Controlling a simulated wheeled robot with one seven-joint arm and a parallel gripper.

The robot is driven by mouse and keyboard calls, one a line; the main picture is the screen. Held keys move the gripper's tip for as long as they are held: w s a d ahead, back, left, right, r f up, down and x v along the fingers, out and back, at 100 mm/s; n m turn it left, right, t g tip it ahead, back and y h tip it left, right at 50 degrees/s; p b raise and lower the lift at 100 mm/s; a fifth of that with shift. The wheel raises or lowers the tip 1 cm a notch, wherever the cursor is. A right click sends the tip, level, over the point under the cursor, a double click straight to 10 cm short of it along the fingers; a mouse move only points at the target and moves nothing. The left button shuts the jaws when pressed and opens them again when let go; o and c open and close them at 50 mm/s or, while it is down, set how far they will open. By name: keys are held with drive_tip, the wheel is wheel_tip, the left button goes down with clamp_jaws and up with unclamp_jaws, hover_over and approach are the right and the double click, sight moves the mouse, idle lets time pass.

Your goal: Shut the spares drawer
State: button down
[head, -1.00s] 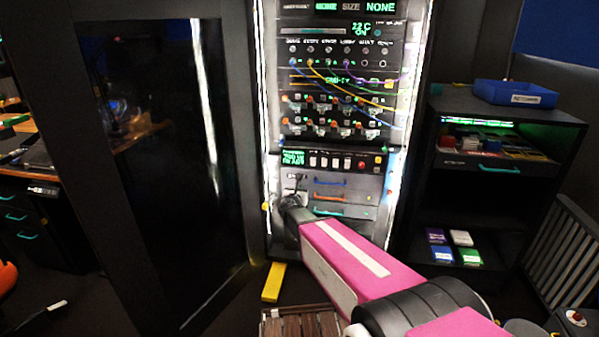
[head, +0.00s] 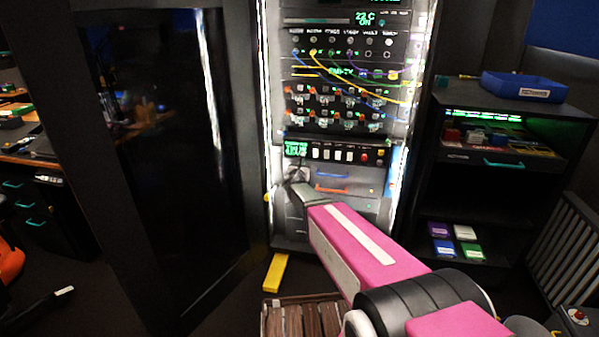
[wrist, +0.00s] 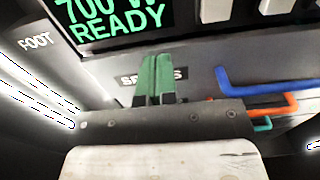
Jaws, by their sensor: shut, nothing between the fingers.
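The spares drawer (wrist: 196,82) has a grey front with a dark label, partly covered by my fingers, in the wrist view. A blue handle (wrist: 262,87) is on its right. In the head view its blue handle (head: 331,176) shows low in the lit rack. How far the drawer stands out is hard to tell. My gripper (wrist: 158,66) has its green fingers shut together and empty, in front of the label and left of the handle. Contact with the front cannot be made out. In the head view my gripper (head: 294,176) is small and dark at the rack's lower left.
An orange handle (head: 331,189) sits below the blue one. Switches (head: 339,155) and a green "READY" display (wrist: 112,22) are above. A dark glass door (head: 165,150) stands left of the rack. A shelf unit (head: 505,95) stands right. A yellow block (head: 276,272) lies on the floor.

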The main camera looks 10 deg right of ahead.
drive_tip(key=shift+x, duration=0.95)
